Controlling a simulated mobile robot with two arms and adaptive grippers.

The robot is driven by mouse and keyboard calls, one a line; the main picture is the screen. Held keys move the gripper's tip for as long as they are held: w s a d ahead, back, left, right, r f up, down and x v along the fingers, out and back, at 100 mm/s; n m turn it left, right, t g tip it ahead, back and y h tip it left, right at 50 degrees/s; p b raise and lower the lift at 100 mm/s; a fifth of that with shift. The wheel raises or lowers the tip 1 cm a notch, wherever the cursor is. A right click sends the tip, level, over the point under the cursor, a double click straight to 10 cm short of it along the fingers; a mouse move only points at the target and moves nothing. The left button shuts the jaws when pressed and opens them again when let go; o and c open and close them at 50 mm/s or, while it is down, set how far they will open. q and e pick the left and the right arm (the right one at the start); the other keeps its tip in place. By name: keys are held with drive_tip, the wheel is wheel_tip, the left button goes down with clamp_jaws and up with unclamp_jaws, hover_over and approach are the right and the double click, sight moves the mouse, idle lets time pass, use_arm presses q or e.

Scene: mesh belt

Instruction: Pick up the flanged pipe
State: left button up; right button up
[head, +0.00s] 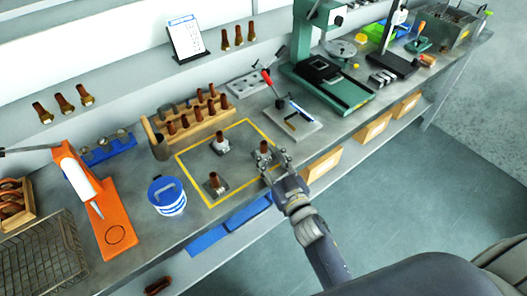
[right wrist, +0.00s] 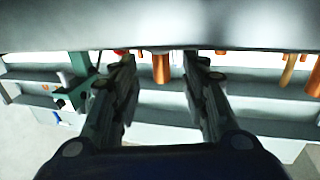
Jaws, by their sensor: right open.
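Several flanged pipes, brown upright tubes on grey flanges, stand inside a yellow square outline on the bench. One flanged pipe (head: 264,147) is at the right of the square, another (head: 221,139) is at the back, and a third (head: 214,181) is at the front. My right gripper (head: 275,160) is open at the right-hand pipe, low over the bench, partly covering its flange. In the right wrist view, which looks upside down, a copper tube (right wrist: 161,68) shows between the two spread fingers (right wrist: 160,82). Contact cannot be made out. My left gripper is not in view.
A wooden rack (head: 192,126) of brown pieces stands behind the square. A blue-and-white tub (head: 167,196) and an orange tool (head: 109,225) stand to the left. A lever tool (head: 294,119) and a green press (head: 330,90) stand to the right. The bench's front edge is close.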

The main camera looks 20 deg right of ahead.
sight(265, 148)
drive_tip(key=w, duration=0.1)
drive_tip(key=w+p, duration=0.1)
drive_tip(key=w+r, duration=0.1)
drive_tip(key=shift+w+a, duration=0.25)
drive_tip(key=shift+w, duration=0.1)
drive_tip(key=shift+w+f, duration=0.15)
drive_tip(key=shift+w, duration=0.45)
clamp_jaws()
